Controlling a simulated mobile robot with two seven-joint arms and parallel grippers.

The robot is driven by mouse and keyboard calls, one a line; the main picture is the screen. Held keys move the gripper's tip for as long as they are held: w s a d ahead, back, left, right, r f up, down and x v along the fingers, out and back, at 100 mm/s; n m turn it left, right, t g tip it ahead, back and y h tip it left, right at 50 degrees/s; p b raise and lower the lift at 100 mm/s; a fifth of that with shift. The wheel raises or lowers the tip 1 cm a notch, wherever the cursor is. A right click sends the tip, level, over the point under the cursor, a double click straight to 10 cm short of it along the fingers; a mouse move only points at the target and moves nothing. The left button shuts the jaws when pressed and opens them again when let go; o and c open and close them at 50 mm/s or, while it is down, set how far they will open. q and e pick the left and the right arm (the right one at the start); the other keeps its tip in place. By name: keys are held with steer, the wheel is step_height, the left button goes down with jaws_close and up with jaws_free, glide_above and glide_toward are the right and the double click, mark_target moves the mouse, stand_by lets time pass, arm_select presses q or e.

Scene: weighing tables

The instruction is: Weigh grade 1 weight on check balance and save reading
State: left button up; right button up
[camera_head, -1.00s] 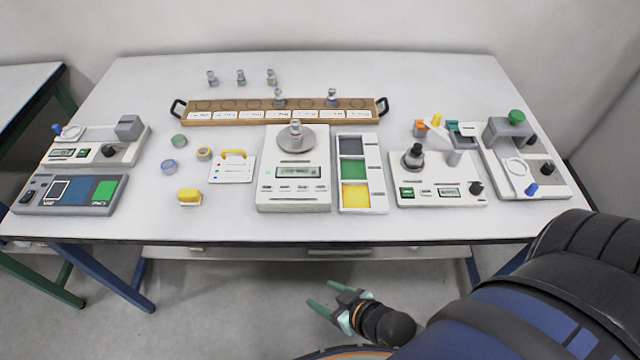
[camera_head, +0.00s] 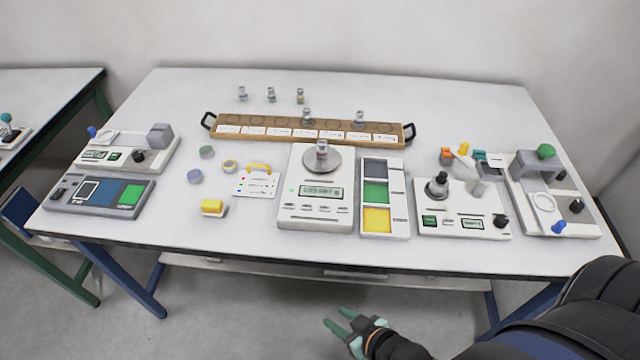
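The balance (camera_head: 316,213) is a white box in the middle of the table with a round metal pan (camera_head: 334,162) and a lit display whose text is too small to read surely. A small weight (camera_head: 321,149) stands upright on the pan. I cannot read its grade. My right gripper (camera_head: 337,325) is low in front of the table, below its front edge, with its green fingers apart and nothing between them. My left gripper is not in view.
A wooden rack (camera_head: 278,136) with labelled slots and two weights stands behind the balance. Several loose weights (camera_head: 271,95) stand farther back. A tray with coloured compartments (camera_head: 399,200) is right of the balance. Other devices (camera_head: 464,222) fill the right end; a grey-blue panel (camera_head: 101,195) lies at left.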

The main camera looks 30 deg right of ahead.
jaws_close()
stand_by(1.3)
